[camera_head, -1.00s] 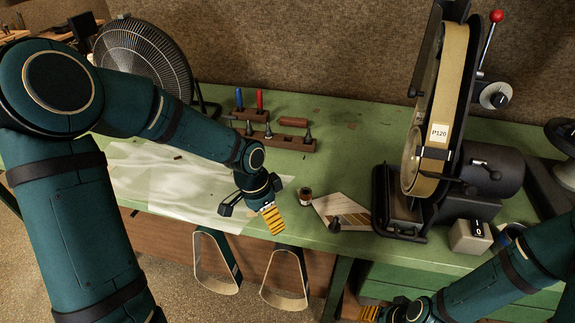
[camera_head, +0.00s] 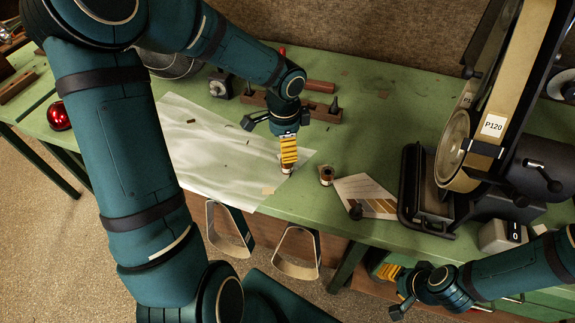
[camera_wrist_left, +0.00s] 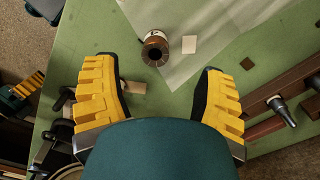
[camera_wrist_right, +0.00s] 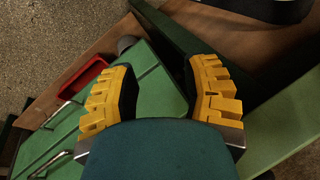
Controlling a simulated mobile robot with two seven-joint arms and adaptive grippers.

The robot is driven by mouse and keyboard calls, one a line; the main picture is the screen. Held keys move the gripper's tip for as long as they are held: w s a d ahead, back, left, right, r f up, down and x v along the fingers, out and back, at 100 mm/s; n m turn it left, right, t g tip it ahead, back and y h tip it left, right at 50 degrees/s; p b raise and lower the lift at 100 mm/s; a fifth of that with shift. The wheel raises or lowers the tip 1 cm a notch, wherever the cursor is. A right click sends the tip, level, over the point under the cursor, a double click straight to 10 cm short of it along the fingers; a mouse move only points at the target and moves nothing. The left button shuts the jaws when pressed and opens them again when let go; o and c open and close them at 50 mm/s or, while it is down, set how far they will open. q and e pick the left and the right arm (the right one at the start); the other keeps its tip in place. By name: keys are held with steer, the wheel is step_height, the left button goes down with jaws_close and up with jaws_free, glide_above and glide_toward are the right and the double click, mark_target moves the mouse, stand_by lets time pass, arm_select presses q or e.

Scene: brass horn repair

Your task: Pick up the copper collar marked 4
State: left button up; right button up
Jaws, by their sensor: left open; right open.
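A copper collar (camera_head: 326,175) stands on the green bench beside the colour card. A second copper collar (camera_head: 286,169) shows just under my left gripper's tips. The left wrist view has a copper collar (camera_wrist_left: 156,48) with a pale label at the edge of the white sheet, ahead of the open fingers and not between them. I cannot read a number on any collar. My left gripper (camera_head: 288,152) is open, pointing down, and holds nothing. My right gripper (camera_head: 388,271) is low in front of the bench; in its wrist view (camera_wrist_right: 160,95) it is open and empty.
A belt sander (camera_head: 465,150) stands on the right of the bench, with a colour card (camera_head: 365,196) before it. The white sheet (camera_head: 220,160) covers the left. A wooden tool rack (camera_head: 320,112) stands behind. Two belts (camera_head: 297,252) hang at the front edge.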

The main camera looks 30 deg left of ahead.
arm_select(q)
steer(key=f, duration=0.2)
steer(key=f+b, duration=0.1)
steer(key=f, duration=0.1)
steer(key=f+b, duration=0.1)
steer(key=f, duration=0.2)
steer(key=shift+d+f, duration=0.1)
steer(key=shift+d, duration=0.25)
jaws_close()
